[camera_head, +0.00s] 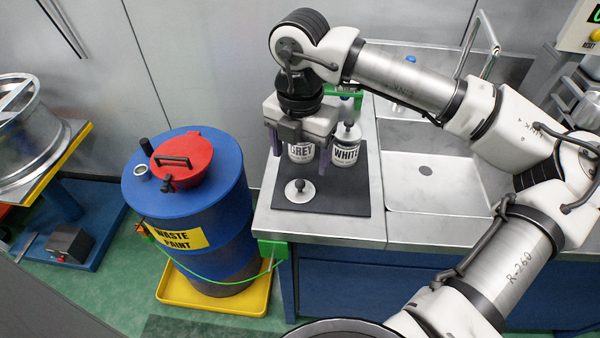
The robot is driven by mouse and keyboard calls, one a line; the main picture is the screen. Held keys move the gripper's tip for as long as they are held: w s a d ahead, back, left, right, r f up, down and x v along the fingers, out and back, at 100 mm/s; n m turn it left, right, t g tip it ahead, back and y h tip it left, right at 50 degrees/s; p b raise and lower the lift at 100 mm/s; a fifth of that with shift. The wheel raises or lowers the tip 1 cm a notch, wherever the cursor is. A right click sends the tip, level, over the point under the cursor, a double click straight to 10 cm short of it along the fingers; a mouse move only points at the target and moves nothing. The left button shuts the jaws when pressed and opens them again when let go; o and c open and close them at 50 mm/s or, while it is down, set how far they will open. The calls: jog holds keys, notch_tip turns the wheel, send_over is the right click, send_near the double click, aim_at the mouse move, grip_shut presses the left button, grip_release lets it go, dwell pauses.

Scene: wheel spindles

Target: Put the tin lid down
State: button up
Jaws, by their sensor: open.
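The tin lid (300,190) is a small pale disc with a dark knob, lying flat on the black mat (345,200) on the metal counter. My gripper (302,165) is open, pointing down over the tin marked GREY (301,153), just behind the lid. One finger shows on each side of this tin. The top of the tin is hidden by my gripper. The tin marked WHITE (346,150) stands to the right, with a knobbed lid on top.
A blue waste paint drum (200,215) with a red lid (182,158) stands left of the counter in a yellow tray (215,295). A sink (440,182) is at the right. The mat's front right is clear.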

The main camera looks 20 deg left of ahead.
jog(key=shift+r, duration=2.05)
